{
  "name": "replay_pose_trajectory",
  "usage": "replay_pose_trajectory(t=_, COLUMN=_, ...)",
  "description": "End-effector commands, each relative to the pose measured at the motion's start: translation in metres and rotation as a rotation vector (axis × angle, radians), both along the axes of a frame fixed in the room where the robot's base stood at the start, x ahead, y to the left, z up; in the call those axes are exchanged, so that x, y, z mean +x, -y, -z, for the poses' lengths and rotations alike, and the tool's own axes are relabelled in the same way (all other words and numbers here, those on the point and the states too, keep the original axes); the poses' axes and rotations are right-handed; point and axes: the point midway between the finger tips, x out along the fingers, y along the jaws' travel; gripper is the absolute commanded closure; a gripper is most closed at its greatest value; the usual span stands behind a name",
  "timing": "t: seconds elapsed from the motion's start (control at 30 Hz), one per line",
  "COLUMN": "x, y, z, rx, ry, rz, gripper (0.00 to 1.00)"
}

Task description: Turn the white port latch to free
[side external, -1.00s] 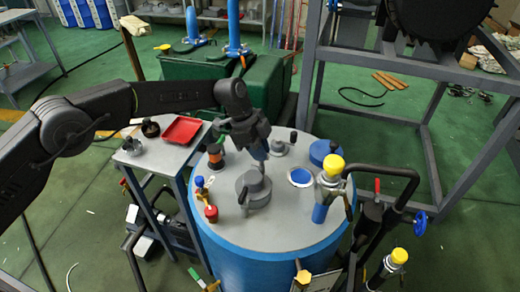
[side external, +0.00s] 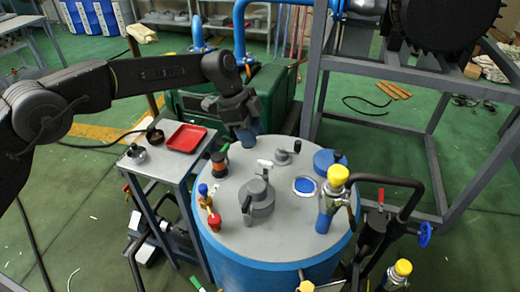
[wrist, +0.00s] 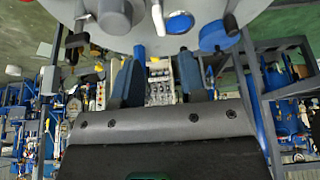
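The white latch (side external: 265,163) is a small bar on the grey vessel top (side external: 226,232), beside a small grey port (side external: 283,157) toward the back. In the wrist view a white bar, which looks like the latch (wrist: 158,18), shows at the top edge. My gripper (side external: 250,139) is behind and to the left of the latch, near the vessel's back rim, and looks apart from it. In the wrist view my gripper (wrist: 158,82) has its two fingers spread with nothing between them. The latch's exact angle is too small to tell.
A large grey cap with a handle (side external: 258,198) stands in front of the latch. An orange-and-black fitting (side external: 219,165) is to the left. A blue-rimmed port (side external: 305,186), blue cap (side external: 328,160) and yellow-topped valve (side external: 336,176) are to the right. A side table holds a red tray (side external: 187,138).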

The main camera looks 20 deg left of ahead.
Motion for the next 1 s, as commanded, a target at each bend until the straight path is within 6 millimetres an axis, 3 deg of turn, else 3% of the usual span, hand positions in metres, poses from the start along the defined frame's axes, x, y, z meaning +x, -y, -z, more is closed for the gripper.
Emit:
replay_pose_trajectory(t=0.1, x=0.001, y=-0.010, z=-0.023, rx=0.000, ry=0.002, rz=-0.002, gripper=0.62)
replay_pose_trajectory(t=0.3, x=0.001, y=-0.019, z=-0.044, rx=0.001, ry=0.002, rz=0.000, gripper=0.62)
replay_pose_trajectory(t=1.0, x=-0.001, y=-0.024, z=-0.055, rx=0.003, ry=0.002, rz=-0.017, gripper=0.62)
